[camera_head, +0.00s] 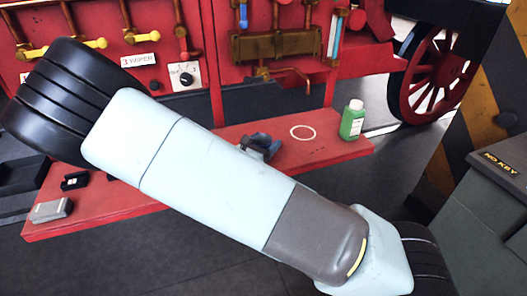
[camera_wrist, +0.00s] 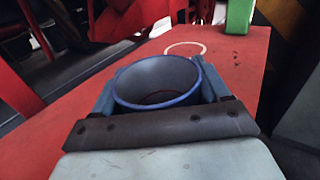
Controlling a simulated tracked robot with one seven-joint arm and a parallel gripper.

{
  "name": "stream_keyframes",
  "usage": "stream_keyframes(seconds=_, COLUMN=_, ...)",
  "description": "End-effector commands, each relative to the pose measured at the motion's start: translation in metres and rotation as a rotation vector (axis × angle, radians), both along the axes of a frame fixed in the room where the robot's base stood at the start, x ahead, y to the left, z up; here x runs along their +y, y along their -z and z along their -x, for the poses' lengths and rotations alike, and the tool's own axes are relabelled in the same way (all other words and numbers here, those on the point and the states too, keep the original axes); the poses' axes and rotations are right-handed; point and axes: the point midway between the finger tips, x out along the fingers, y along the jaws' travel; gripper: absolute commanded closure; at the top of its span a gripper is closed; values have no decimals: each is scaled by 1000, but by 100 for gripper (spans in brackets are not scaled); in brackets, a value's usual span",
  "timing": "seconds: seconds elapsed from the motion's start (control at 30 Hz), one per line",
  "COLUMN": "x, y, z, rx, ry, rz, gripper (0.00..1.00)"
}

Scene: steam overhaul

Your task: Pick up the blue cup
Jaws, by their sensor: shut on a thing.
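The blue cup (camera_wrist: 155,76) shows in the wrist view as a round, open cup with a darker blue rim and an empty-looking inside. My gripper (camera_wrist: 157,88) has one finger on each side of it and is shut on it. The cup's lower part is hidden behind the gripper's dark crossbar. In the head view my gripper (camera_head: 262,145) shows small and dark beyond my arm, over the red bench (camera_head: 330,152). I cannot tell whether the cup touches the bench.
A white ring marking (camera_head: 302,132) lies on the bench, beyond the cup. A green bottle (camera_head: 352,119) stands at the bench's right end. A red panel with pipes and valves (camera_head: 150,50) rises behind. A grey cabinet marked "NO KEY" (camera_head: 490,190) stands at the right.

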Motion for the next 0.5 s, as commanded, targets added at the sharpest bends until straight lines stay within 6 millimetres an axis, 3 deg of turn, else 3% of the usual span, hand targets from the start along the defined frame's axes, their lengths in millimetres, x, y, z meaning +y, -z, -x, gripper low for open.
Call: stream_keyframes(seconds=0.5, x=0, y=-10, z=0, rx=-1, ry=1, rz=-1, gripper=58)
